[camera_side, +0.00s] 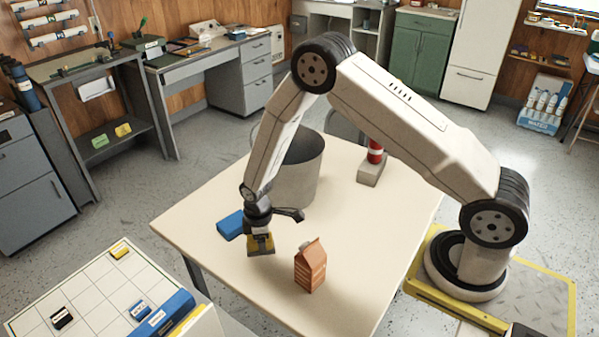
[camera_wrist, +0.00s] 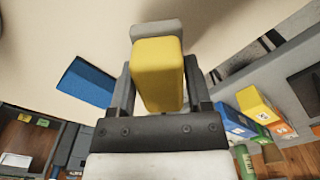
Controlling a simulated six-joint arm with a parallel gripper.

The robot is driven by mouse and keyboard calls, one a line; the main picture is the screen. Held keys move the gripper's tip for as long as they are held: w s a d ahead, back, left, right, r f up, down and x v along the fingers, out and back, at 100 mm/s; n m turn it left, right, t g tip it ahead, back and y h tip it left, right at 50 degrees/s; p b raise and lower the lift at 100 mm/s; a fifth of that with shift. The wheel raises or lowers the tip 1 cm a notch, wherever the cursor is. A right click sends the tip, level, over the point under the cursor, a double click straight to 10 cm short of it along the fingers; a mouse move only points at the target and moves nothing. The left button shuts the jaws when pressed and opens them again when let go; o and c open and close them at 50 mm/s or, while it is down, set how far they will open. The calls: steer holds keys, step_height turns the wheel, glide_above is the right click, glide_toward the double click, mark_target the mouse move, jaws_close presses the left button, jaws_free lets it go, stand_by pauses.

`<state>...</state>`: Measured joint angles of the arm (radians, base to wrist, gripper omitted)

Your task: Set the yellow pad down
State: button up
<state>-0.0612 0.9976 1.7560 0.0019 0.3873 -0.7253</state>
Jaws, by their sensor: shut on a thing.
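The yellow pad (camera_wrist: 158,75) is a yellow block held between the two fingers of my gripper (camera_wrist: 158,95) in the wrist view. A grey layer shows along its far edge. In the side view my gripper (camera_side: 259,232) points down over the cream table (camera_side: 360,270), with the yellow pad (camera_side: 262,244) at its tips. The pad is at or just above the table top; I cannot tell whether it touches.
A blue block (camera_side: 230,224) lies left of my gripper; it also shows in the wrist view (camera_wrist: 86,82). An orange carton-shaped thing (camera_side: 310,268) stands to the right. The table's front right is clear.

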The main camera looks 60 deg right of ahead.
steer(key=shift+f, duration=0.1)
steer(key=shift+f, duration=2)
steer(key=shift+f, duration=0.1)
steer(key=o, duration=1.3)
steer(key=shift+c, duration=0.2)
step_height(320, 180, up, 11)
steer(key=shift+f, duration=0.1)
steer(key=shift+r, duration=0.7)
steer(key=shift+r, duration=0.1)
